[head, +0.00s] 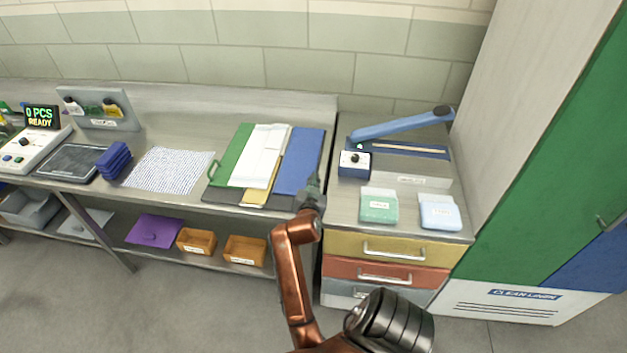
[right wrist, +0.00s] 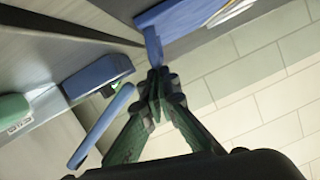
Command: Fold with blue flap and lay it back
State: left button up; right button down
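The folding board (head: 235,196) lies on the steel bench. Its green flap (head: 236,150) is at the left, a yellow flap (head: 256,196) shows at the front, and the blue flap (head: 300,160) lies flat at the right. A white folded cloth (head: 262,150) lies over the middle and part of the green flap. My right gripper (head: 314,186) is at the right edge of the blue flap. In the right wrist view, its fingertips (right wrist: 158,78) close together at the handle of the blue flap (right wrist: 152,45). My left gripper is out of view.
A blue heat sealer (head: 400,128) stands on the drawer cabinet to the right, near my right arm. Green and pale blue packs (head: 379,206) lie before it. A speckled cloth (head: 168,172) and navy stack (head: 114,160) lie left of the board.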

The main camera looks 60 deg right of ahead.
jog(key=shift+f, duration=0.1)
jog(key=shift+r, duration=0.5)
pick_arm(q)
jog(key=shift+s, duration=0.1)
pick_arm(e)
notch_tip(320, 180, up, 9)
dwell(0.6)
